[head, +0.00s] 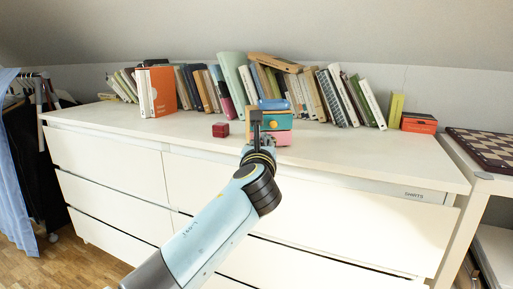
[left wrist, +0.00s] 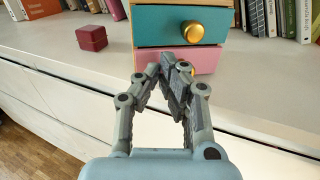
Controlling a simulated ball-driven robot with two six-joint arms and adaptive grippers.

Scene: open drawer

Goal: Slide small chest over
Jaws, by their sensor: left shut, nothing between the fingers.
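The small chest (head: 278,122) stands on top of the white dresser, in front of the books. In the left wrist view the small chest (left wrist: 182,26) shows a teal drawer above a pink drawer, with gold round knobs and a light wood frame. My left gripper (head: 256,116) is in front of the chest and hides its left part in the head view. In the left wrist view the left gripper (left wrist: 168,62) is shut and empty, its tips at the pink drawer's front, left of the lower knob. I cannot tell whether they touch. My right gripper is not in view.
A small dark red box (head: 220,130) sits on the dresser top (head: 350,152) left of the chest. A row of books (head: 340,95) stands behind. The dresser top right of the chest is clear. A checkered board (head: 485,148) lies at far right.

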